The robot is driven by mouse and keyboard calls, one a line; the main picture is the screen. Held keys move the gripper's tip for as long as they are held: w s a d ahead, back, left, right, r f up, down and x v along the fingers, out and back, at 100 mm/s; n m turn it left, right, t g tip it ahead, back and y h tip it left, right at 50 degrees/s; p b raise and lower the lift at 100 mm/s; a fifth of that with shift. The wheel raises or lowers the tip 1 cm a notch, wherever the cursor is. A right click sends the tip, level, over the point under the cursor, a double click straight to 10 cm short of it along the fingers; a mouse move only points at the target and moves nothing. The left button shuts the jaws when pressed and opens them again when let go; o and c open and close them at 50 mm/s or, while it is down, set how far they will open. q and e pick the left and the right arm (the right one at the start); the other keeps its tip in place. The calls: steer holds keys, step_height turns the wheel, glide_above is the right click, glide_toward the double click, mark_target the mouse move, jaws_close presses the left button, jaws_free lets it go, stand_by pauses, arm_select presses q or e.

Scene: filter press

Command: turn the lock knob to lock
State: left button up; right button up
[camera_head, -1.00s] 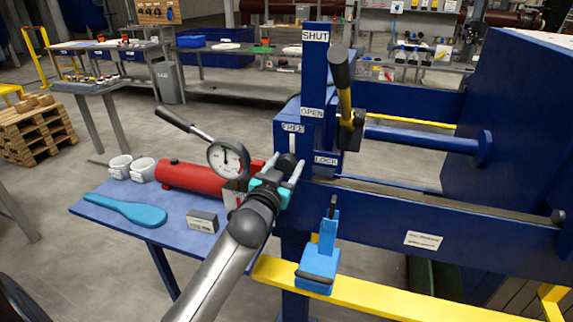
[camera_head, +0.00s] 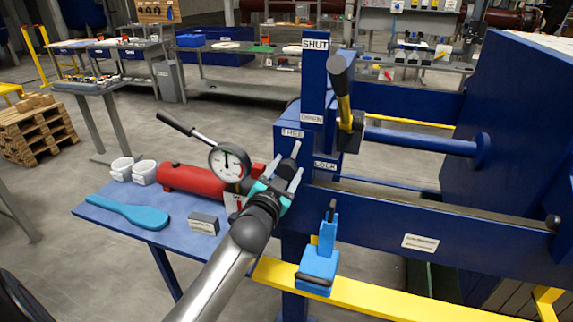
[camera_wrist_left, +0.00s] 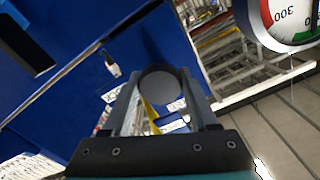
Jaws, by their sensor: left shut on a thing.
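The dark round lock knob (camera_head: 288,166) sits on the blue post of the press, below the FREE label (camera_head: 292,133) and left of the LOCK label (camera_head: 324,165). My left gripper (camera_head: 293,174) is shut on it, with one finger on each side. In the left wrist view the knob's round end (camera_wrist_left: 162,85) lies between the two fingers of the left gripper (camera_wrist_left: 162,105). The pale bar at the knob tilts up and to the right, between the two labels. My right gripper is not in view.
A dial gauge (camera_head: 229,163) with a handle stands close to the left of my gripper. A black-ended lever (camera_head: 341,78) rises beside the SHUT and OPEN labels. A blue clamp-like block (camera_head: 318,264) is below right. A red cylinder (camera_head: 194,178) lies on the side table.

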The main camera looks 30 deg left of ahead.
arm_select(q)
steer(key=m+p, duration=0.1)
steer(key=m, duration=0.2)
steer(key=shift+m+p, duration=0.3)
steer(key=shift+m, duration=0.1)
steer(key=m+p, duration=0.1)
steer(key=m, duration=0.2)
steer(key=shift+m, duration=0.3)
steer(key=m, duration=0.3)
steer(key=shift+m+p, duration=0.3)
steer(key=shift+p, duration=0.1)
steer(key=shift+m, duration=2)
steer(key=o, duration=1.4)
steer(key=shift+c, duration=0.2)
steer(key=v, duration=1.5)
steer(key=shift+s+b, duration=0.2)
steer(key=shift+b, duration=0.15)
